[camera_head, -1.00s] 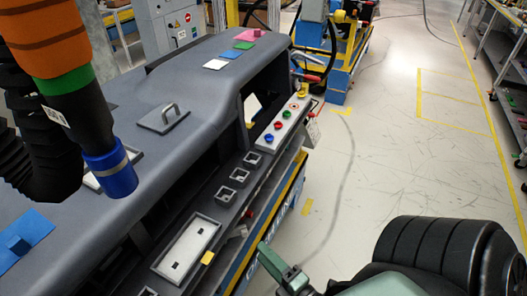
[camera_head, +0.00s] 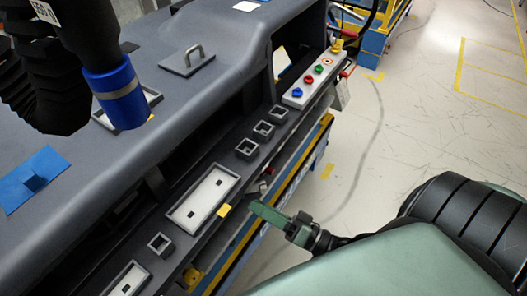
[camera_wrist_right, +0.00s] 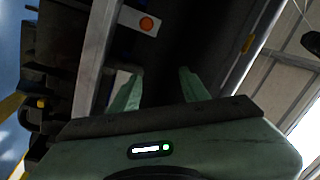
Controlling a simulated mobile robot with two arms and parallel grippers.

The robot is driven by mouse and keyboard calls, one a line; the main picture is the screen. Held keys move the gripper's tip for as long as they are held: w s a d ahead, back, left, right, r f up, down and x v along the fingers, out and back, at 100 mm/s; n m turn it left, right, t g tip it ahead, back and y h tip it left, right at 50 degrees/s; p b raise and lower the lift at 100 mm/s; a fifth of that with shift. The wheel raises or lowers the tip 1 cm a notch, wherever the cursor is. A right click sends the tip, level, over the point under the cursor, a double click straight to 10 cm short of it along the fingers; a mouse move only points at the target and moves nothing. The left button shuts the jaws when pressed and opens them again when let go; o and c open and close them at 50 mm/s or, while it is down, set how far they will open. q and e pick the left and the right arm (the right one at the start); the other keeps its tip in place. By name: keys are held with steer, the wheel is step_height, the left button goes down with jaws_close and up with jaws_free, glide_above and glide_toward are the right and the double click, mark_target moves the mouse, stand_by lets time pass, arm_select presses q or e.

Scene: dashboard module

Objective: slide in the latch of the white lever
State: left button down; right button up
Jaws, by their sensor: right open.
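A small pale piece (camera_head: 263,187), which looks like the white lever, sits on the front side of the dashboard module in the head view, between a red piece (camera_head: 270,171) and a yellow piece (camera_head: 224,210). Its latch is too small to make out. My right gripper (camera_head: 256,208) is just in front of that side, close to the pale piece; contact cannot be told. In the right wrist view, the right gripper (camera_wrist_right: 160,85) has its two green fingers apart. A pale part shows beside the left finger there. My left gripper is not in view.
The dashboard (camera_head: 105,165) fills the left, with a white-bottomed tray (camera_head: 207,190) and several small square sockets along its front ledge. A panel with coloured buttons (camera_head: 303,94) lies farther back. My left arm hangs over the dashboard.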

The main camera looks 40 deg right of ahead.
mark_target(266, 191)
steer(key=s+d+f+m+g+h, duration=0.1)
steer(key=d+f+m+h, duration=0.15)
steer(key=d+m, duration=0.5)
steer(key=shift+n+y, duration=0.25)
steer(key=x, duration=0.5)
steer(key=p+x, duration=0.1)
steer(key=x, duration=0.1)
steer(key=shift+w+a+f, duration=0.2)
steer(key=shift+f, duration=0.1)
jaws_close()
